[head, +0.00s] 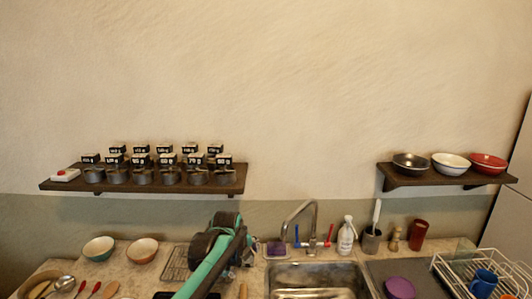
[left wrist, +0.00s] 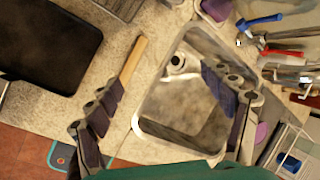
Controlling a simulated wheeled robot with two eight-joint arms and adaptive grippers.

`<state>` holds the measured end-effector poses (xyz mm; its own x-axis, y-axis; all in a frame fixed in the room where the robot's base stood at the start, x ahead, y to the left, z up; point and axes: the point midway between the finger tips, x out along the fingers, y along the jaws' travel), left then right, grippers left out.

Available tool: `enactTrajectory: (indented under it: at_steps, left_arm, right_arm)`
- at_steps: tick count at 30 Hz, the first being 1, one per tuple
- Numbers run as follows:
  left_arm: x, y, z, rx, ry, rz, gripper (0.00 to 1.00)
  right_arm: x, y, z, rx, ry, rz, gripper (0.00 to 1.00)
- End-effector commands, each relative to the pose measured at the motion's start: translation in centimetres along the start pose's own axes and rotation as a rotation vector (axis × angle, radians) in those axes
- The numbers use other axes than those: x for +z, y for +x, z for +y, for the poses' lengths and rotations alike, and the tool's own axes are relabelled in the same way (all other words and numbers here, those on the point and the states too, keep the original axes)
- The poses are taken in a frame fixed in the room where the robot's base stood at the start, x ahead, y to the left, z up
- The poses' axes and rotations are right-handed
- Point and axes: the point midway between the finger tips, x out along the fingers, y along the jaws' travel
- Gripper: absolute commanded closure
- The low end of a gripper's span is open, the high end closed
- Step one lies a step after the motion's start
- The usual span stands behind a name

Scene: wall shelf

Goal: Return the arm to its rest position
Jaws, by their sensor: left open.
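My left arm comes in from the lower edge of the head view, with a teal link and a dark wrist over the counter, left of the sink. My left gripper (head: 243,252) is at its far end, mostly hidden by the arm. In the left wrist view my left gripper (left wrist: 162,78) has its two dark fingers spread wide apart, with nothing held between them. It points down over the counter and the sink (left wrist: 148,127). My right gripper is in neither view.
A shelf (head: 145,187) with several grey pots and labelled boxes is behind my arm. Another shelf (head: 440,182) holds three bowls. A faucet (head: 314,225) stands right of my wrist. A wooden handle (left wrist: 133,62) and dark pan (left wrist: 45,45) lie below the gripper.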

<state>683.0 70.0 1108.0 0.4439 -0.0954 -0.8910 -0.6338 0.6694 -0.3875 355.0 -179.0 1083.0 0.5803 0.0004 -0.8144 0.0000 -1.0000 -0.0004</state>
Motion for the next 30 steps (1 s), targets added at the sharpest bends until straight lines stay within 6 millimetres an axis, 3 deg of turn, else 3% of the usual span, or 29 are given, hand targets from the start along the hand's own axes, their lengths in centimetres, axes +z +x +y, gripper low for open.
enactTrajectory:
  at_steps: [6, 12, 16, 21, 25, 30]
  left_arm:
    - [-2.3, -6.4, 7.7, -0.03, -0.605, -0.04, 0.19]
    - [-6.0, -10.1, 15.8, -0.082, -1.199, -0.061, 0.19]
    - [-8.8, -11.0, 21.2, -0.127, -1.58, -0.064, 0.19]
    - [-12.2, -10.6, 27.0, -0.185, -2.0, -0.052, 0.19]
    - [-13.8, -10.0, 29.5, -0.215, -2.198, -0.039, 0.19]
    - [-14.4, -9.7, 30.6, -0.23, -2.293, -0.031, 0.19]
  right_arm:
    - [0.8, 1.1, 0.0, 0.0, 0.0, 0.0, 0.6]
    - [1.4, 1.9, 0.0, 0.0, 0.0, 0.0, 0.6]
    - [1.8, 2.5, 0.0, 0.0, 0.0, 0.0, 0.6]
    - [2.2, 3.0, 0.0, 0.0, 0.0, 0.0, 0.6]
    - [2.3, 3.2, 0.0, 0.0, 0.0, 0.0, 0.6]
    - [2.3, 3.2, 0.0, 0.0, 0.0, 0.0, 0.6]
